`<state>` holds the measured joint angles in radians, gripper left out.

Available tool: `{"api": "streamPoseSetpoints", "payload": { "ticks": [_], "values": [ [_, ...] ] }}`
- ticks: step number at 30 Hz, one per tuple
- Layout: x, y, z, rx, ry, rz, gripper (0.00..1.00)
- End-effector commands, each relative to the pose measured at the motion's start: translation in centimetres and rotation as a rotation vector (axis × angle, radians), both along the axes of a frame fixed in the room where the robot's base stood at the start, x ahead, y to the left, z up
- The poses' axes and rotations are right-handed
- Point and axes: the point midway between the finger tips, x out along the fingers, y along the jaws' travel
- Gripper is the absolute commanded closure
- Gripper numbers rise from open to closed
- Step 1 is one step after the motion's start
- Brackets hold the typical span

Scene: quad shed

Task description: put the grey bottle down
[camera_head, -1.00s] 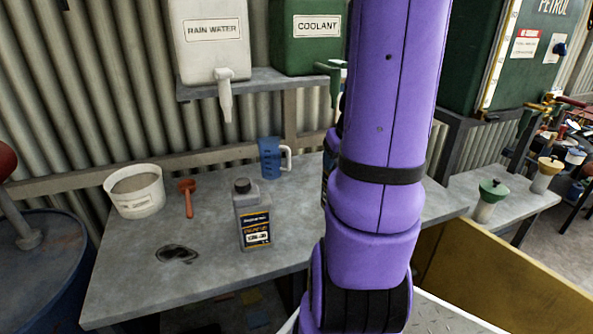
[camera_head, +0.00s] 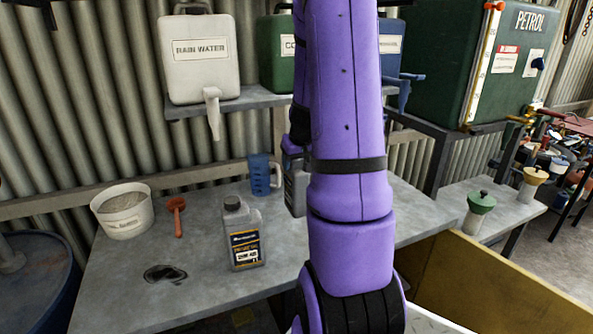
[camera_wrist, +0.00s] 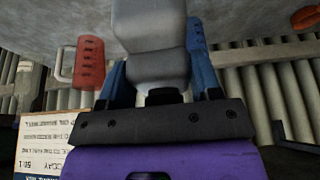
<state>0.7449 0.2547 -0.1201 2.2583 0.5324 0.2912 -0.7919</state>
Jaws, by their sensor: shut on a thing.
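The grey bottle (camera_wrist: 152,55) is between the blue fingers of my gripper (camera_wrist: 160,74) in the wrist view, which looks upside down with the bench top along its upper edge. My gripper is shut on it near its dark cap. A second, similar grey bottle (camera_head: 243,235) with a dark label stands upright nearer the front.
A blue jug (camera_head: 262,175) stands close behind the held bottle. An orange scoop (camera_head: 176,214) and a white tub (camera_head: 123,210) are farther left. A dark stain (camera_head: 165,274) marks the bench. A red jug (camera_wrist: 89,62) shows in the wrist view. The bench's left front is clear.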

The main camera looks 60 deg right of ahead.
Motion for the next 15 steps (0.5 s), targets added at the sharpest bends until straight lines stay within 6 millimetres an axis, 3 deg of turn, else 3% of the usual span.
{"api": "streamPoseSetpoints", "payload": {
  "ticks": [7, 15],
  "values": [
    [-0.1, -0.1, -2.5, 0.001, -0.001, -0.003, 1.00],
    [0.0, 0.0, -2.9, -0.002, -0.001, 0.000, 1.00]
  ]
}}
